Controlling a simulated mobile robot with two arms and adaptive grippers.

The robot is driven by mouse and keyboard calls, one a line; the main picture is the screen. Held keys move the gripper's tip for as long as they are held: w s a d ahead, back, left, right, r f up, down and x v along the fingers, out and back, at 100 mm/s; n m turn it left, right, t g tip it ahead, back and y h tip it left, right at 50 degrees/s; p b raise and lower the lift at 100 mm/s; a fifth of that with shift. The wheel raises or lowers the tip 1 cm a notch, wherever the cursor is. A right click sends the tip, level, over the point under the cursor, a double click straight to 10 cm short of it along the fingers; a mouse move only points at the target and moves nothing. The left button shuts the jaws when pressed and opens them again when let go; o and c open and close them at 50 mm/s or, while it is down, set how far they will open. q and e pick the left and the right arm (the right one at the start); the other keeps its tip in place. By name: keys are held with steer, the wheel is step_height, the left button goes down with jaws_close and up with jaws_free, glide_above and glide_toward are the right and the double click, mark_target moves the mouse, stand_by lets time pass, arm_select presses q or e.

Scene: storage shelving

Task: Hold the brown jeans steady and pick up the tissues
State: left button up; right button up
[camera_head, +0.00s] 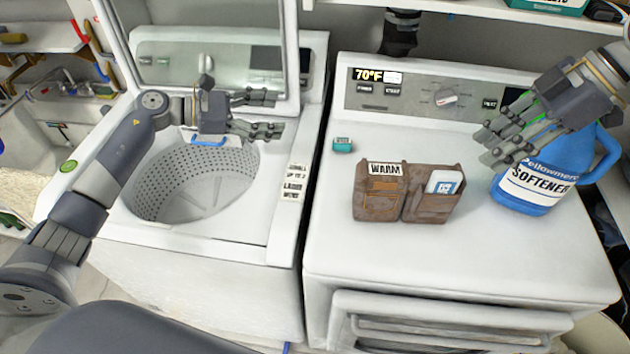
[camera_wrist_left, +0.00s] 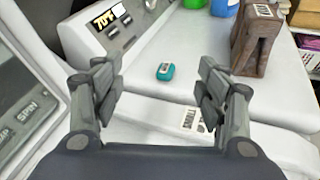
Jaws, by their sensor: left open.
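The brown jeans (camera_head: 382,205) stand on top of the right-hand machine, with a label reading WARM. The tissues (camera_head: 445,183), a small white and blue packet, sit in the jeans' right-hand pocket. The jeans (camera_wrist_left: 256,45) also show at the upper right of the left wrist view, where the tissues cannot be made out. My left gripper (camera_head: 277,113) is open and empty over the washer, left of the jeans and apart from them. My right gripper (camera_head: 486,146) looks open and empty, in front of the blue softener jug and to the right of the jeans.
The softener jug (camera_head: 530,190) stands right of the jeans. A small teal box (camera_head: 343,145) lies left of and behind them. The washer's tub (camera_head: 190,185) is open, with its raised lid behind. The machine top in front of the jeans is clear.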

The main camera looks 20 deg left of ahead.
arm_select(q)
steer(key=s+d+f+g+h, duration=0.2)
steer(key=s+d+f, duration=0.3)
steer(key=d, duration=0.2)
steer(key=m+g+h, duration=0.2)
steer(key=h, duration=0.1)
glide_toward(354, 185)
steer(key=shift+d+r, duration=0.25)
steer(key=shift+d, duration=1.1)
steer(key=x, duration=1)
steer(key=shift+w, duration=0.15)
